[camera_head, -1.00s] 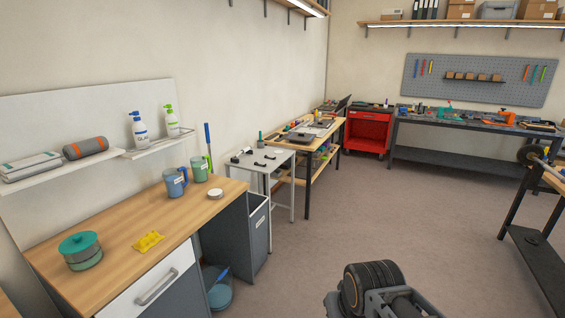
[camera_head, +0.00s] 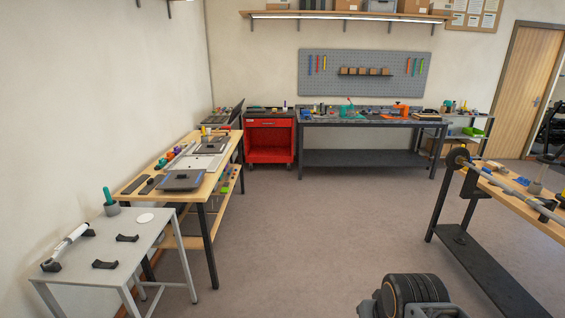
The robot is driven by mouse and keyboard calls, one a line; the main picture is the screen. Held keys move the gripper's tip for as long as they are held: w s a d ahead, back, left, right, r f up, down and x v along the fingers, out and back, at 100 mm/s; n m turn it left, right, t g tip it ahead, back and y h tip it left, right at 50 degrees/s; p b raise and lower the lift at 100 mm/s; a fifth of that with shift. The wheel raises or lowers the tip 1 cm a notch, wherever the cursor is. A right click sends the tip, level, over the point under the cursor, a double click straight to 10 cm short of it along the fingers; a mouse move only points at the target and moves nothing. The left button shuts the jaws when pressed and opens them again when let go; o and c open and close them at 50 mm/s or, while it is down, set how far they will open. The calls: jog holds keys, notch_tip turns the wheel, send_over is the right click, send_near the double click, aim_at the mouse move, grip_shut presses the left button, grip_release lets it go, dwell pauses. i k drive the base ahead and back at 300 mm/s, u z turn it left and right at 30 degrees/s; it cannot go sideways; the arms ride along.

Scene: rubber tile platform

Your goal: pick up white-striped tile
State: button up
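I cannot make out a white-striped tile or a rubber tile platform in the head view. Part of my own arm, dark and rounded with grey brackets, shows at the bottom edge right of centre. My gripper's fingertips are not visible, so its opening is not shown.
A grey side table (camera_head: 150,243) stands at the lower left. Behind it is a wooden workbench (camera_head: 215,182) with flat dark and pale items. A red cabinet (camera_head: 270,138) and a long dark workbench (camera_head: 372,122) line the back. Another bench (camera_head: 508,187) is right. The middle floor (camera_head: 305,225) is clear.

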aim_at(218, 147)
jog(key=z, duration=0.1)
jog(key=i, duration=2.3)
jog(key=u, duration=0.45)
jog(key=i, duration=2.3)
jog(key=u, duration=1.5)
jog(key=i, duration=1.15)
jog(key=u, duration=0.45)
